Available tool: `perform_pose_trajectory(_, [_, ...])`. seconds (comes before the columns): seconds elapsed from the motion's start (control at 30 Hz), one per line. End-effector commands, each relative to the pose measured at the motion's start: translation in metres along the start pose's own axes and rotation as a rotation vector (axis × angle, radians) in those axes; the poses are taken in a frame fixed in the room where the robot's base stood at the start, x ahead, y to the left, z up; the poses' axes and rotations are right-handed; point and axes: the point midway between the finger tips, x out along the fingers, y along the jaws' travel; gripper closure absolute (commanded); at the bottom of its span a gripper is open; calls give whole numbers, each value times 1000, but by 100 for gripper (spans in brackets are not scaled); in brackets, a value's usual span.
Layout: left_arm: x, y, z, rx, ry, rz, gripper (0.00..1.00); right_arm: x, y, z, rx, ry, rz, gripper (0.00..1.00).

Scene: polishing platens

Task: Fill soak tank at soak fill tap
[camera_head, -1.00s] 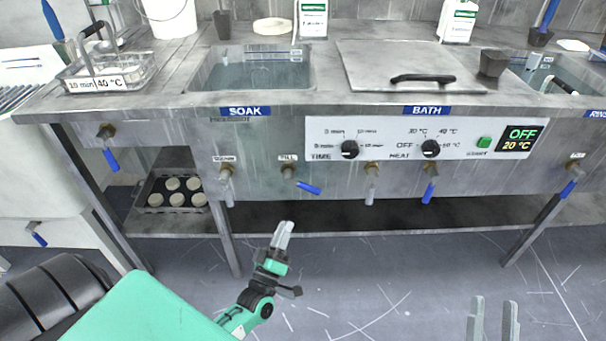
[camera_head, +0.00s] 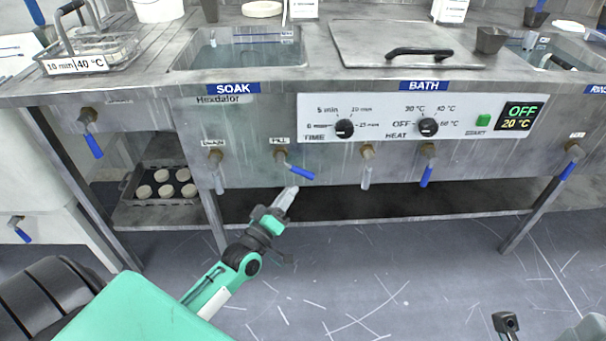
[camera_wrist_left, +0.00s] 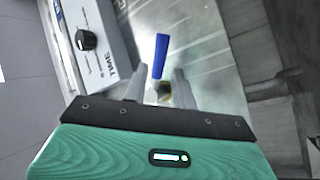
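The soak fill tap (camera_head: 281,158), labelled FILL, is on the front panel below the SOAK sign. Its blue lever (camera_head: 301,173) points right and slightly down. The soak tank (camera_head: 240,55) is sunk in the counter above; its fill level is hard to tell. My left gripper (camera_head: 289,191) is just below the lever, pointing up at it. In the left wrist view my left gripper (camera_wrist_left: 160,85) is open, with the blue lever (camera_wrist_left: 161,56) and brass tap seen beyond and between the fingers, apparently not gripped. My right gripper's fingers are out of view.
A drain tap (camera_head: 215,157) is close left of the fill tap. Another tap (camera_head: 367,153) and a blue-levered tap (camera_head: 428,152) are to the right, under the control panel (camera_head: 330,104). A lower shelf (camera_head: 330,205) runs beneath. The floor in front is clear.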

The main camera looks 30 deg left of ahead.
Motion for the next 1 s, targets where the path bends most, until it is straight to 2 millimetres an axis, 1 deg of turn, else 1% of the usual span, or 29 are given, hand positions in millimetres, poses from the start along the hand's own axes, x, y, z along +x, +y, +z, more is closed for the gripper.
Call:
perform_pose_trajectory(0.03, [10, -1, 0, 0, 3, 1, 73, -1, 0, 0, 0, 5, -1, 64])
perform_pose_trajectory(0.2, [38, -1, 0, -1, 4, 1, 73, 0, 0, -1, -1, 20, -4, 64])
perform_pose_trajectory(0.3, [53, -1, 0, -1, 3, 1, 73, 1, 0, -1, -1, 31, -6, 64])
perform_pose_trajectory(0.43, [68, -1, 0, 0, 2, 0, 73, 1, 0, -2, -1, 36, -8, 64])
perform_pose_trajectory(0.6, [78, -1, 0, 0, 0, -1, 73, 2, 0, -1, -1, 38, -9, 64])
perform_pose_trajectory(0.9, [79, 0, 0, 0, 0, -1, 73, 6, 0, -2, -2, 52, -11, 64])
perform_pose_trajectory(0.93, [79, 0, 0, 0, 0, -1, 75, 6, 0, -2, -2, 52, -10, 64])
perform_pose_trajectory(1.0, [79, 0, 0, 0, 0, -1, 89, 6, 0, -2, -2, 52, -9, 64])
